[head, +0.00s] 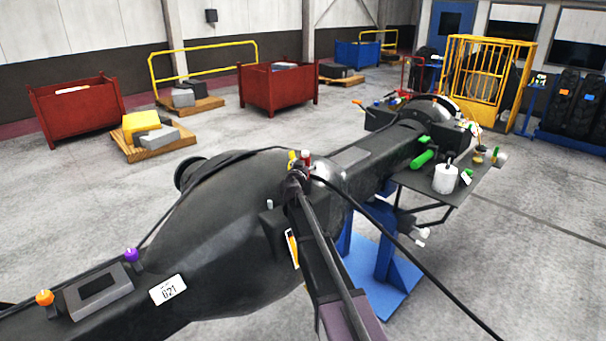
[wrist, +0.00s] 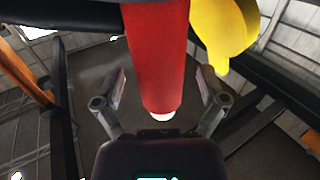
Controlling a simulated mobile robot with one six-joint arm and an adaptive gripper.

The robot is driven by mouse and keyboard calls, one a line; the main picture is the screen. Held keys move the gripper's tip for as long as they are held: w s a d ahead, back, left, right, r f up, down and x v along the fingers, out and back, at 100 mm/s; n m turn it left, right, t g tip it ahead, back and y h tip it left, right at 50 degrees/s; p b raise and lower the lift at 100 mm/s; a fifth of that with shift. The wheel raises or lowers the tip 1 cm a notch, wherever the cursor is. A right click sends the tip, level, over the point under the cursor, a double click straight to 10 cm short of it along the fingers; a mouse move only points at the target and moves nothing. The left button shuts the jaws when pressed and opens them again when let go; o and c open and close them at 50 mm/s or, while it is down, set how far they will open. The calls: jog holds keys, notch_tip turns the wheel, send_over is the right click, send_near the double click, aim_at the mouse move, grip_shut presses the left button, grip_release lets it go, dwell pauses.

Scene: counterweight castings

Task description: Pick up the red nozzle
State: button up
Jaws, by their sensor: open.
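The red nozzle (wrist: 157,55) fills the upper middle of the wrist view as a long red cylinder with a pale tip at its lower end. My gripper (wrist: 160,78) is open, with one finger on each side of the nozzle and a gap showing on both sides. In the head view, the nozzle (head: 305,158) is a small red piece above the dark axle casting, just beyond my gripper (head: 296,178). My arm hides part of the area around it. The nozzle's upper end is cut off in the wrist view.
A yellow piece (wrist: 222,32) is close to the right of the nozzle. Dark cables cross the casting (head: 225,235). A side tray (head: 425,185) holds a white container (head: 446,179) and a green cylinder (head: 421,159). Open floor lies to the right.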

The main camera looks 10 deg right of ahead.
dwell(0.4)
grip_shut()
jog(key=shift+r, duration=0.15)
notch_tip(320, 180, up, 10)
jog(key=p, duration=1)
dwell(0.3)
dwell(0.6)
jog(key=shift+f, duration=0.25)
